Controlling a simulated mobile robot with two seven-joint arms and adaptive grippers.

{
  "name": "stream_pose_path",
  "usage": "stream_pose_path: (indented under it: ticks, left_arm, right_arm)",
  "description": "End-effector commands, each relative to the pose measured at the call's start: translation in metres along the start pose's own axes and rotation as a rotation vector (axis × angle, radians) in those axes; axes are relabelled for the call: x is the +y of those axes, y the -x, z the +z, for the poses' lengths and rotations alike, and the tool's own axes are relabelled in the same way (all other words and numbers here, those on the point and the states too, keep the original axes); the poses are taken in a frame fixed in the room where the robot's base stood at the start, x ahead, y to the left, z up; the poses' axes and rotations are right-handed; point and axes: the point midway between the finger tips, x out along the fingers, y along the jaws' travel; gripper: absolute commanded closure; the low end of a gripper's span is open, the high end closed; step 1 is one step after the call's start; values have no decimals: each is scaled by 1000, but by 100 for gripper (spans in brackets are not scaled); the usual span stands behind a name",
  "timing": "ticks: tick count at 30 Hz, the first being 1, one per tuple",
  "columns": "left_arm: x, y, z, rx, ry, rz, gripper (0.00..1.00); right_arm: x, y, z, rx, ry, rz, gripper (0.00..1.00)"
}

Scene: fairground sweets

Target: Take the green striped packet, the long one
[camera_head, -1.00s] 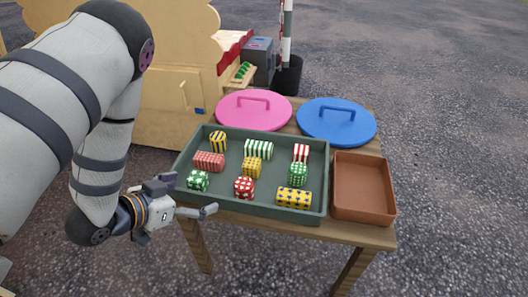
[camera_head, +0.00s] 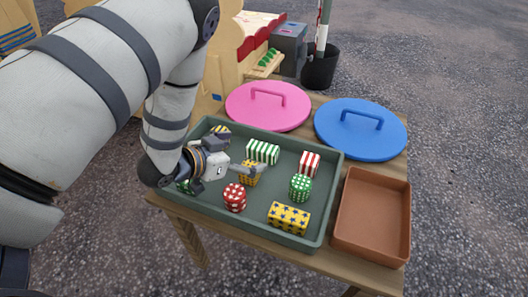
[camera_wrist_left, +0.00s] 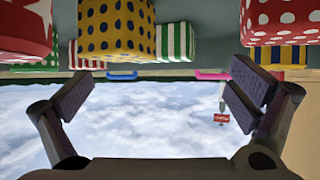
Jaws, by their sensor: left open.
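The long green-and-white striped packet (camera_head: 262,151) lies in the back middle of the green tray (camera_head: 330,205). In the left wrist view, which is upside down, the striped packet (camera_wrist_left: 177,41) shows partly behind a yellow dotted packet (camera_wrist_left: 115,30). My left gripper (camera_head: 248,170) is over the tray, on the near side of the striped packet and by the yellow dotted one. In the wrist view my left gripper's (camera_wrist_left: 160,98) fingers are wide apart with nothing between them. My right gripper is not in view.
A red-striped packet (camera_head: 309,163), green dotted packet (camera_head: 300,187), red dotted packet (camera_head: 235,197) and yellow starred packet (camera_head: 289,217) share the tray. A pink lid (camera_head: 268,118) and blue lid (camera_head: 345,145) lie behind. An empty brown box (camera_head: 372,215) stands right.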

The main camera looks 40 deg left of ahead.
Motion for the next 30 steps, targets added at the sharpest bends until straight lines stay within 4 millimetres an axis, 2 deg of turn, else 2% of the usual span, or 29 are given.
stream_pose_path:
  ticks: [9, 17, 24, 30]
  left_arm:
    - [1, -55, 2, -1, 0, 1, 0]
    - [0, -60, -1, 0, 0, 0, 0]
    - [0, -59, 0, 0, 0, 0, 51]
    - [0, -59, 0, 0, 0, 0, 51]
  right_arm:
    - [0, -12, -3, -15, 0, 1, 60]
    - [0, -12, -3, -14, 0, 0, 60]
    - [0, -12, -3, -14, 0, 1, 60]
    - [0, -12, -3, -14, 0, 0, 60]
